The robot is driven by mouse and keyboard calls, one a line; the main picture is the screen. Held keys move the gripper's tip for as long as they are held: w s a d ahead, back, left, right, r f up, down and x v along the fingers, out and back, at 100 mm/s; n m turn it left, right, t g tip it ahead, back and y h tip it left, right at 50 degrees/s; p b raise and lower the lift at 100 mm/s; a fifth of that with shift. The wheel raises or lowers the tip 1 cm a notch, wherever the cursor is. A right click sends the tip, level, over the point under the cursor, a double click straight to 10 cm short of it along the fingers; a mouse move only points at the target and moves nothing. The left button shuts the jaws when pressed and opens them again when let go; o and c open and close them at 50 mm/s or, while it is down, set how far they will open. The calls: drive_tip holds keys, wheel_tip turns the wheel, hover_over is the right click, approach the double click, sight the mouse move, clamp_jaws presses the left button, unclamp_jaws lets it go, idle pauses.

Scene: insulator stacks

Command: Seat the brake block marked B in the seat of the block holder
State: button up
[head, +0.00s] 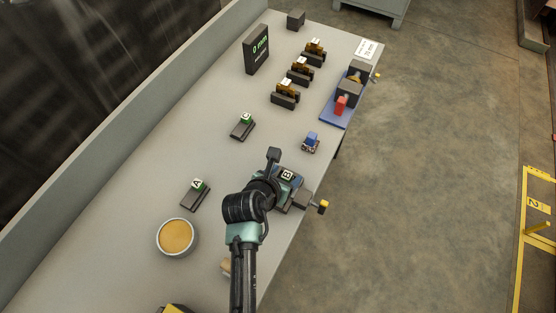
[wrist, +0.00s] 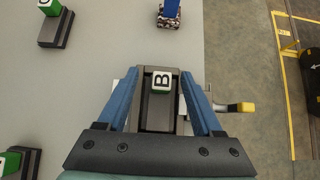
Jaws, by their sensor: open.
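The brake block marked B (wrist: 158,116) is a dark block with a white-topped grip lettered B. It lies lengthwise between my fingers in the wrist view, and its lettered top (head: 287,175) shows in the head view. My gripper (wrist: 162,72) is open, with one blue finger on each side of the block and gaps between. The block holder (head: 300,200) is under and beside my gripper, with a yellow-tipped handle (wrist: 243,106) sticking out to the right. My gripper covers most of the holder, so I cannot tell how deep the block sits in its seat.
Two other dark blocks with green grips (head: 242,127) (head: 195,194) lie to the left on the bench. A blue-handled brush (head: 311,142) stands beyond the holder. A round tan-filled bowl (head: 177,236) is near left. Several dark blocks with brass tops and a blue-based fixture (head: 330,116) are farther back.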

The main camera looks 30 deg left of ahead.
sight(285, 175)
drive_tip(key=p+v, duration=0.1)
drive_tip(key=v, duration=1)
drive_tip(key=shift+s, duration=0.15)
drive_tip(key=shift+d+r, duration=0.1)
drive_tip(key=shift+r, duration=0.05)
